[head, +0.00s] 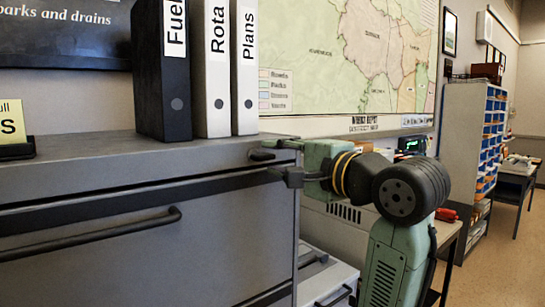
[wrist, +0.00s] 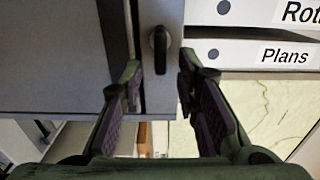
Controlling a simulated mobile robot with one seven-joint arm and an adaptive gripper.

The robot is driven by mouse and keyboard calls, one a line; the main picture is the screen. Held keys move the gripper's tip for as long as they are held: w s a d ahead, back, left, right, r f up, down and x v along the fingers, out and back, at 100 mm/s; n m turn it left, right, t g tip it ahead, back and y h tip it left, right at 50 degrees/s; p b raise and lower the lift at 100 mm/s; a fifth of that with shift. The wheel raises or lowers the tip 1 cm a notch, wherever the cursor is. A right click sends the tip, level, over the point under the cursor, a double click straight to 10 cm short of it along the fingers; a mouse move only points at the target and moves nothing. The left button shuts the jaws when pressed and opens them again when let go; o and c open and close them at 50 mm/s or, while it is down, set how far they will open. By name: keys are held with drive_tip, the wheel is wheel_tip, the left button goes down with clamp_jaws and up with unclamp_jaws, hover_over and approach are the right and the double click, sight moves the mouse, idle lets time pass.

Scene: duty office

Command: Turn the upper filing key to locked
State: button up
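The upper filing key (head: 261,155) is a small dark knob near the top right corner of the grey filing cabinet's (head: 230,240) front. It lies about level in the head view. In the wrist view the key (wrist: 160,50) shows as a dark upright oval on a round base, on the grey cabinet strip. My gripper (head: 279,160) is at the cabinet's upper right corner. In the wrist view my gripper (wrist: 160,74) is open, with one finger to each side of the key's line and a gap around it. Nothing is held. Whether the fingertips reach the key's depth is unclear.
Black and white binders (head: 211,70) stand on the cabinet top, just above the key. A dark drawer handle (head: 90,236) runs across the front below. A yellow sign (head: 14,125) stands at the left. A wall map (head: 350,60) hangs behind.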

drive_tip(key=v, duration=0.9)
drive_tip(key=shift+s, duration=0.15)
drive_tip(key=shift+d, duration=0.15)
